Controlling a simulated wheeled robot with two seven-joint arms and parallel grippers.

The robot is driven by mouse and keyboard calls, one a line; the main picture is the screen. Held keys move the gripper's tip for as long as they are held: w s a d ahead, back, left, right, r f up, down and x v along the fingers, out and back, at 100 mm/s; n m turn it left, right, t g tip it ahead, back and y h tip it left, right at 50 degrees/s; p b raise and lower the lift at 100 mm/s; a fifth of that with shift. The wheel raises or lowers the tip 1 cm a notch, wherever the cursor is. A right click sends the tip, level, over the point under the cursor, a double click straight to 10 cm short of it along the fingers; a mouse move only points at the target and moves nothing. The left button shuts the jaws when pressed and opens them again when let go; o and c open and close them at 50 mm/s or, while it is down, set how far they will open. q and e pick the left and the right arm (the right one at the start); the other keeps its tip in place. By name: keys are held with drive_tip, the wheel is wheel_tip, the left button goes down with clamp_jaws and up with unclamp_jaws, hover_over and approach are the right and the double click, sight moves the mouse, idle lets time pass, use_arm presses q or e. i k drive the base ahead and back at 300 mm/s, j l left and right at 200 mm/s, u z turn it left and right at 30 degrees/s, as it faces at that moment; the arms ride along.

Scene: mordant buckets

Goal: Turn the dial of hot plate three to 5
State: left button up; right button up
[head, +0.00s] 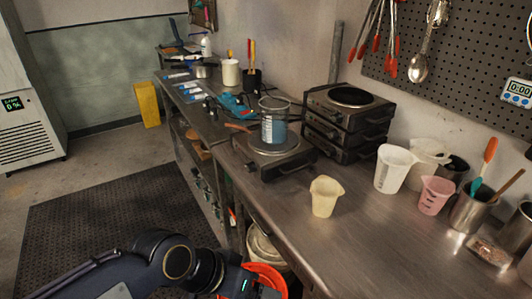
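A single hot plate (267,172) stands on the steel counter and carries a clear vessel of blue liquid (273,127). Behind it to the right, several more hot plates are stacked (340,127); the top one has a bare dark burner (350,97). Small dark controls show on the hot plates' fronts, but numbers and dial settings are too small to read, so I cannot tell which is hot plate three. My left arm comes in low from the left, well short of the hot plates; its fingers are not visible. My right gripper is out of view.
A cream jug (325,197) stands in front of the hot plates. White jugs (394,168), a pink jug (434,195) and a steel utensil pot (468,211) are at right. A dark mat covers the floor.

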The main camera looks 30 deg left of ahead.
sight(251, 167)
drive_tip(key=u, duration=1.05)
